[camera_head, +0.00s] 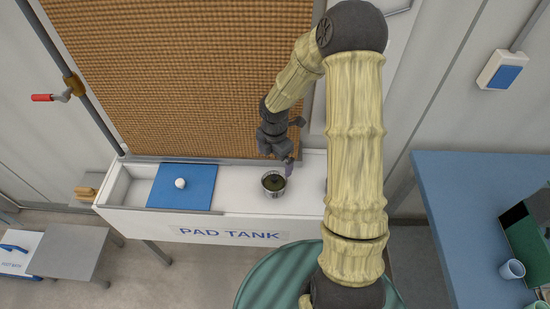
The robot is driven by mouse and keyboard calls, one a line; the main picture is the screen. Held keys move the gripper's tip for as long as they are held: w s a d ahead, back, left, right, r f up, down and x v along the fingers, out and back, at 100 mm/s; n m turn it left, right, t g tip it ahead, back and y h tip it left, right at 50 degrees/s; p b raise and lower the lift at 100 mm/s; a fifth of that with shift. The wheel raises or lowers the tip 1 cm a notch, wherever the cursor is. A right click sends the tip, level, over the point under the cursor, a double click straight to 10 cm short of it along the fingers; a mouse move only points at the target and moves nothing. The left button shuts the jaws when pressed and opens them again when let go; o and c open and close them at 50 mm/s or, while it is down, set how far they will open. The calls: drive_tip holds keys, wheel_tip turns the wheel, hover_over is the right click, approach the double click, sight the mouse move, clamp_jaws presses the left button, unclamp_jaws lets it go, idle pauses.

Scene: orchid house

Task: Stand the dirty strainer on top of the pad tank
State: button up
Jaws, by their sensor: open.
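A small round metal cup, apparently the dirty strainer (273,194), has a pale rim and dark greenish-brown matter inside. It looks upright on the white top of the pad tank (240,224), right of the blue lid. My gripper (276,162) is open just behind and above the strainer. Its right finger is close to the strainer's rim; I cannot tell whether they touch. The strainer's far side is partly hidden by the gripper.
A blue lid with a white knob (180,183) covers part of the tank, beside an open trough end. A brown pad (190,70) rises behind. A red-handled tap (44,98) is at left. A blue table (450,200) with cups (511,270) is at right.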

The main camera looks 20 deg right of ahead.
drive_tip(key=shift+s, duration=0.1)
drive_tip(key=s+r+m+t, duration=0.2)
drive_tip(key=s+r+m, duration=1.2)
drive_tip(key=m, duration=0.9)
drive_tip(key=shift+r+t, duration=0.15)
drive_tip(key=shift+t, duration=0.15)
